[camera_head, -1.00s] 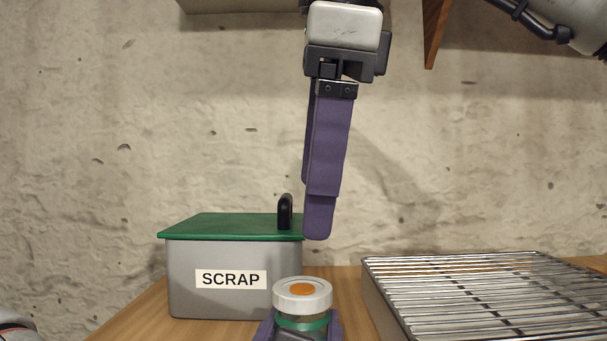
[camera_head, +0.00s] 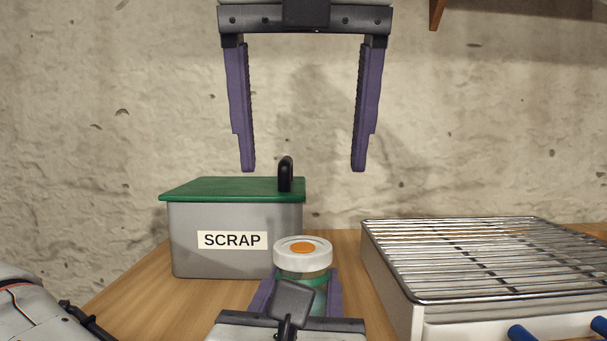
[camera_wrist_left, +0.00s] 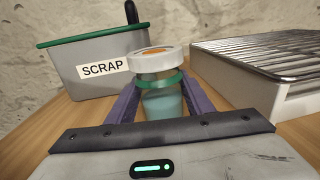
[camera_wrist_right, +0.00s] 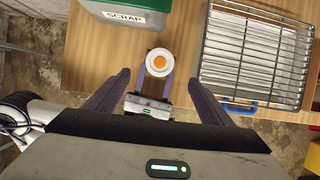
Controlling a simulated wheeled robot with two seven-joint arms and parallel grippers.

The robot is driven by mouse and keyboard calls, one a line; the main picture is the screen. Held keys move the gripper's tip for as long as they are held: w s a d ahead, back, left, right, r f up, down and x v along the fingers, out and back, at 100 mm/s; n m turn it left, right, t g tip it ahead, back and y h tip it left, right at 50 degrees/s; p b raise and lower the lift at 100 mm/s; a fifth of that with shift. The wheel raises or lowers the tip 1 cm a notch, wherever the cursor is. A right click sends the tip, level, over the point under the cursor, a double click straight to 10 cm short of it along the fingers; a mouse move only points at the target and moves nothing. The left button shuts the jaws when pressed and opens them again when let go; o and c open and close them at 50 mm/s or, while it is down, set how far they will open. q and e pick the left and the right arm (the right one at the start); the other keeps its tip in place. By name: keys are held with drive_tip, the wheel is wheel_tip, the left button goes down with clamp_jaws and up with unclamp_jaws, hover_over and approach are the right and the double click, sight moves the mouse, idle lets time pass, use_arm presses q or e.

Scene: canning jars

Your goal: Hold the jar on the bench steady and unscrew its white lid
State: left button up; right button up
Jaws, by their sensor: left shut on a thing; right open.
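The jar (camera_head: 317,283) stands upright on the wooden bench, clear with a green band and bluish contents. Its white lid (camera_head: 321,262) has an orange disc on top and sits on the jar. My left gripper (camera_head: 304,284) is shut on the jar's body, one purple finger on each side, below the lid. The jar (camera_wrist_left: 162,98) and lid (camera_wrist_left: 151,60) also show in the left wrist view. My right gripper (camera_head: 304,168) is open and empty above the jar, its fingers pointing down on either side of the lid's line. In the right wrist view the lid (camera_wrist_right: 160,64) lies between its fingers.
A grey bin (camera_head: 187,247) marked SCRAP, with a green lid and black handle, stands just behind and left of the jar. A wire rack (camera_head: 480,260) on a pale tray with blue handles stands at right. Bare bench (camera_head: 345,258) lies between jar and rack.

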sight(303, 245)
drive_tip(key=x, duration=1.1)
drive_tip(key=shift+f, duration=0.25)
drive_tip(key=shift+c, duration=0.3)
drive_tip(key=c, duration=1.2)
drive_tip(key=n+y, duration=0.2)
drive_tip(key=n, duration=0.2)
drive_tip(key=shift+d+n, duration=0.15)
drive_tip(key=shift+n, duration=0.15)
drive_tip(key=shift+g, duration=0.3)
drive_tip(key=shift+w+n, duration=0.1)
drive_tip(key=shift+n, duration=0.8)
drive_tip(key=n+g+y, duration=0.1)
drive_tip(key=n, duration=0.1)
drive_tip(key=shift+d+n, duration=0.1)
drive_tip(key=shift+n, duration=0.3)
